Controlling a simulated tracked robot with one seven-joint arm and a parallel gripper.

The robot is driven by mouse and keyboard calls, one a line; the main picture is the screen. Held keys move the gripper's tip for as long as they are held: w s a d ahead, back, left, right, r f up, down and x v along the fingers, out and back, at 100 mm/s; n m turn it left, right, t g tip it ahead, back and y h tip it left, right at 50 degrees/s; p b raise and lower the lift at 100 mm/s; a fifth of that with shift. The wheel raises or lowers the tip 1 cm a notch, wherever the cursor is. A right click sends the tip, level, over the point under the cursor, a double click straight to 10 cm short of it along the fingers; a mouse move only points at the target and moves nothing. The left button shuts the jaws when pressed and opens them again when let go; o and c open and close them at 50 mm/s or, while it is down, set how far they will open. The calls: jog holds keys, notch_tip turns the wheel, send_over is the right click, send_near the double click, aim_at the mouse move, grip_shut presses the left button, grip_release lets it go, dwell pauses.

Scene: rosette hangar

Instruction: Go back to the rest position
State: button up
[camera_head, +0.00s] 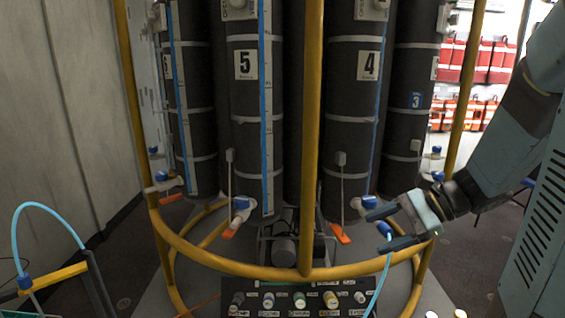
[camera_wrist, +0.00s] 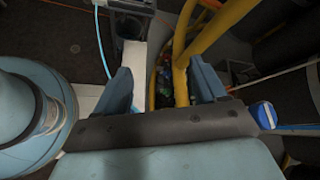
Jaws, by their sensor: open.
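My gripper (camera_head: 378,229) is at the right of the head view, in front of the yellow guard rail and near the lower end of cylinder 4 (camera_head: 350,120). Its two fingers are spread apart. In the wrist view my gripper (camera_wrist: 162,85) shows both blue-grey fingers wide apart, with a yellow rail between and beyond them and nothing held. A small blue-ended piece (camera_head: 384,229) with a light blue hose shows close to the fingers in the head view. I cannot tell whether it touches them.
A yellow tubular frame (camera_head: 312,140) surrounds the dark cylinders, including cylinder 5 (camera_head: 246,130). Orange-handled valves (camera_head: 340,234) sit at their bases. A panel with labelled knobs (camera_head: 298,299) is below. A light blue hose (camera_head: 40,206) arches at left. Red bags (camera_head: 485,62) hang at back right.

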jog(key=s+d+r+n+t+h, duration=0.1)
jog(key=s+r+n+t+h, duration=0.2)
jog(key=s+r+n+h, duration=0.6)
jog(key=n+h, duration=0.2)
jog(key=n, duration=0.3)
jog(key=shift+s+d+r+t, duration=0.15)
jog(key=shift+s+d+t, duration=0.15)
jog(key=shift+s, duration=0.05)
jog(key=shift+c, duration=0.5)
